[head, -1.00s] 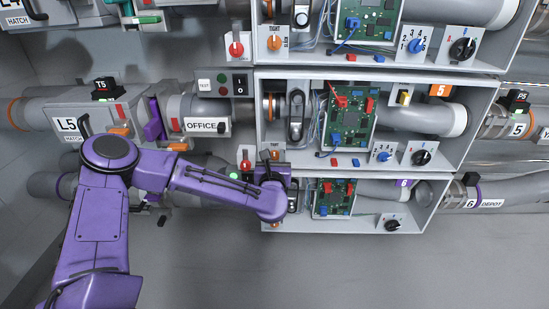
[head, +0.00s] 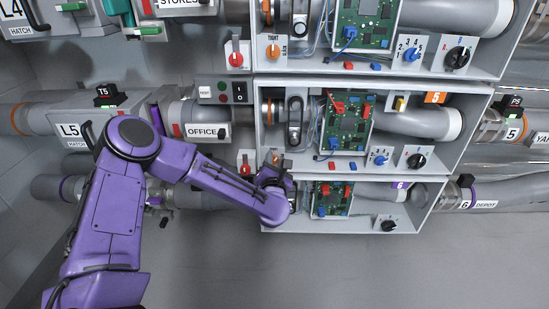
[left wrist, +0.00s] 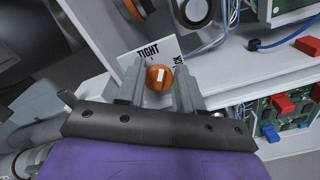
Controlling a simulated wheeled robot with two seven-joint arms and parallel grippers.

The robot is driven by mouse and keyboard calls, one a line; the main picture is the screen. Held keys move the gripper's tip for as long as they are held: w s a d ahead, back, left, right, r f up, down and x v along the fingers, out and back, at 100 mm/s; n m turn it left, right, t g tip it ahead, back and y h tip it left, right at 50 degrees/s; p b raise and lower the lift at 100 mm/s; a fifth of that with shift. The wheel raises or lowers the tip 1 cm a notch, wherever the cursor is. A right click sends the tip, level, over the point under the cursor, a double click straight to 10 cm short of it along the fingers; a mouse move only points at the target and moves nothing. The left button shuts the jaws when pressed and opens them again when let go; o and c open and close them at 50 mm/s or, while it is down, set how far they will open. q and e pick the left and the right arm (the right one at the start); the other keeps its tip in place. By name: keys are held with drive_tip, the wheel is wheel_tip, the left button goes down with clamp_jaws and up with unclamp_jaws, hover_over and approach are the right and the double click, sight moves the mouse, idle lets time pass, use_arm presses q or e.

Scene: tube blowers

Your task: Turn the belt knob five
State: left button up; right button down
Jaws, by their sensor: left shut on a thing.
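The belt knob of unit five is an orange round knob (left wrist: 159,77) with a white mark, on a white plate lettered TIGHT (left wrist: 148,52) and a partly hidden second word. In the left wrist view it sits between the two fingers of my left gripper (left wrist: 158,84), which is shut on it. The white mark points up and slightly to the right in that view. In the head view my left gripper (head: 271,170) is at the lower left corner of blower box five (head: 262,120), and the arm hides most of the knob. My right gripper is not in view.
A red knob (head: 246,169) sits just left of the gripper. Box six (head: 345,225) lies directly below, with a green circuit board (head: 332,198). A blue selector (head: 380,158) and a black knob (head: 416,160) are farther right on box five. Bare grey wall is below.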

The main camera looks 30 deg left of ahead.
use_arm(q)
drive_tip(key=m+p, duration=0.1)
drive_tip(key=m, duration=0.2)
drive_tip(key=m+p, duration=0.2)
drive_tip(key=m, duration=0.1)
drive_tip(key=shift+w+d+m, duration=0.1)
drive_tip(key=shift+d+m, duration=0.1)
drive_tip(key=shift+m, duration=0.1)
drive_tip(key=m+p, duration=0.1)
drive_tip(key=m, duration=0.1)
drive_tip(key=m+p, duration=0.1)
drive_tip(key=m, duration=0.1)
drive_tip(key=shift+f+m, duration=0.3)
drive_tip(key=shift+f, duration=0.1)
drive_tip(key=shift+p, duration=0.3)
drive_tip(key=o, duration=0.7)
drive_tip(key=shift+o, duration=0.2)
drive_tip(key=p+v, duration=0.1)
drive_tip(key=v, duration=0.9)
drive_tip(key=shift+s, duration=0.25)
drive_tip(key=shift+d+m, duration=0.15)
drive_tip(key=shift+m, duration=0.25)
